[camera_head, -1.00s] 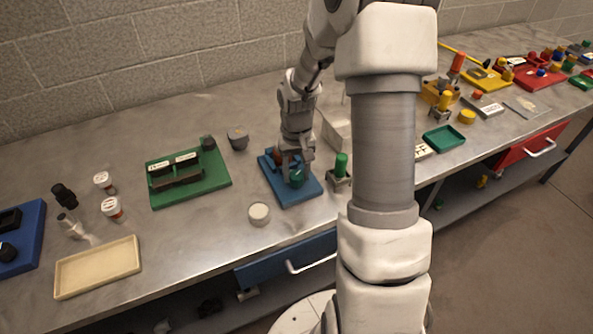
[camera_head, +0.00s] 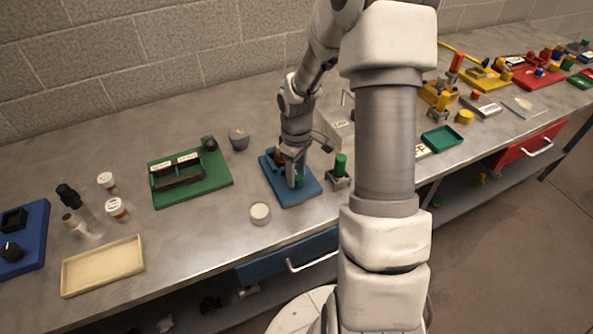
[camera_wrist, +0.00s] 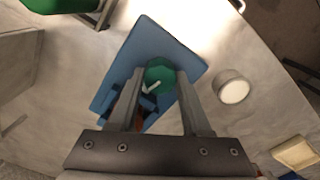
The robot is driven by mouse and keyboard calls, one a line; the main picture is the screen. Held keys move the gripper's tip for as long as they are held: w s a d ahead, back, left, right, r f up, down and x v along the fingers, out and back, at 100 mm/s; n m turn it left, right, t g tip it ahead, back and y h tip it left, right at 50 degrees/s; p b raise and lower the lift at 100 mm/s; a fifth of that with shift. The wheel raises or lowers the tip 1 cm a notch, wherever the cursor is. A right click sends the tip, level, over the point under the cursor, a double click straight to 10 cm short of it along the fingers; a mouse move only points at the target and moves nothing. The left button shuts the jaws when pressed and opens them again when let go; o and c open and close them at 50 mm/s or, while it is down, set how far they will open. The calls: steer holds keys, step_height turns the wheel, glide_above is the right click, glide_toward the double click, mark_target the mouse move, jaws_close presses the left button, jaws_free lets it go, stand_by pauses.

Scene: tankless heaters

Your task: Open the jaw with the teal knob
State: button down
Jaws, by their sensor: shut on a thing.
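The teal knob (camera_wrist: 159,77) sits on a blue base plate (camera_wrist: 152,41) on the metal bench. A white pointer mark shows on its top in the wrist view. My gripper (camera_wrist: 160,85) is shut on the knob, one finger on each side. In the head view my gripper (camera_head: 294,178) points down over the blue plate (camera_head: 281,191) and hides most of the knob (camera_head: 299,181). The jaw (camera_wrist: 128,104) appears as a dark blue block with an orange-brown part beside the knob, partly hidden by my left finger. Its opening cannot be made out.
A round white-topped container (camera_head: 260,213) stands in front of the blue plate. A green-topped fixture (camera_head: 340,172) stands close to its right. A green board (camera_head: 213,179) lies to the left, with a grey knob-like piece (camera_head: 238,139) behind. Bare bench lies between them.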

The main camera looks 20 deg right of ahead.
mark_target(296, 175)
steer(key=shift+n, duration=0.3)
stand_by(0.4)
steer(key=shift+c, duration=1.8)
jaws_free()
steer(key=shift+r, duration=0.15)
step_height(296, 175, up, 17)
steer(key=p, duration=0.1)
steer(key=shift+r, duration=0.1)
